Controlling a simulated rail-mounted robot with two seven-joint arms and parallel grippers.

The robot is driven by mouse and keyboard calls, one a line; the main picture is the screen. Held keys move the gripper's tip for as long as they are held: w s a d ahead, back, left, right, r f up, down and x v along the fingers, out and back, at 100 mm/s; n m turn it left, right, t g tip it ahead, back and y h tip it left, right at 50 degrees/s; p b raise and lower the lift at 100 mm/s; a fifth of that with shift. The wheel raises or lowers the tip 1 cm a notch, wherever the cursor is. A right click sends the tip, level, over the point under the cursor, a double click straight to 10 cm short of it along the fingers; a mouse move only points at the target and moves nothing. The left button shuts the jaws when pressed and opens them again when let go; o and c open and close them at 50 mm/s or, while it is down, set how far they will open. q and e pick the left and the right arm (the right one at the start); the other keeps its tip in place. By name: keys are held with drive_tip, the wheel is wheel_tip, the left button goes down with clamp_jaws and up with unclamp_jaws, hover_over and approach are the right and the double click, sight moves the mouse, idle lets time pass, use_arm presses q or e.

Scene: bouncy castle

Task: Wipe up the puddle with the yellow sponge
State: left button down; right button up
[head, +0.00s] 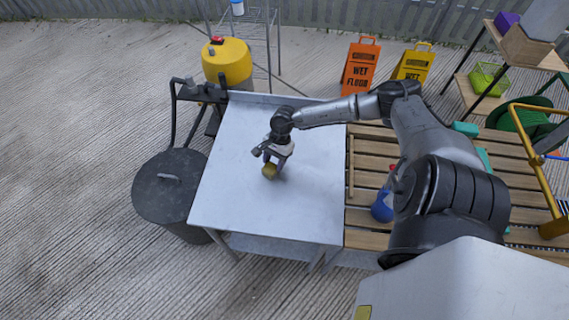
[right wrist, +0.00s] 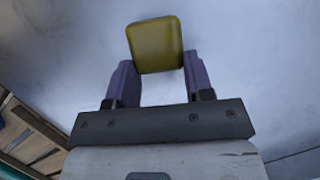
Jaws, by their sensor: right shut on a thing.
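The yellow sponge (head: 269,171) is at the tips of my right gripper (head: 272,159), over the middle of the grey metal table (head: 235,205). The right gripper is shut on the sponge. In the right wrist view, the sponge (right wrist: 155,45) sits between the ends of the two purple fingers, and pale grey surface shows behind it. The sponge is at or close to the table top; I cannot tell whether it touches. I cannot make out a clear puddle outline on the table. My left gripper is not in view.
A slatted wooden table (head: 372,170) adjoins on the right, with a blue bottle (head: 382,207) partly behind my arm. A dark lidded bin (head: 168,187) stands left. Orange (head: 361,68) and yellow (head: 413,65) signs stand behind. The metal table top around the gripper looks clear.

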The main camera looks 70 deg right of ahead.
drive_tip(key=shift+s+a+p, duration=0.25)
drive_tip(key=shift+a+p, duration=0.2)
drive_tip(key=shift+a, duration=0.55)
drive_tip(key=shift+s+a+p, duration=0.25)
drive_tip(key=shift+a+p, duration=0.2)
drive_tip(key=shift+a, duration=0.6)
drive_tip(key=shift+s+a+p, duration=0.25)
drive_tip(key=shift+a+p, duration=0.2)
drive_tip(key=shift+a, duration=0.55)
drive_tip(key=shift+a+r+p, duration=0.15)
drive_tip(key=shift+r+p, duration=0.15)
drive_tip(key=shift+r, duration=0.8)
drive_tip(key=shift+r+p, duration=0.75)
drive_tip(key=shift+p, duration=0.05)
drive_tip(key=shift+r+p, duration=1.4)
drive_tip(key=shift+r, duration=0.75)
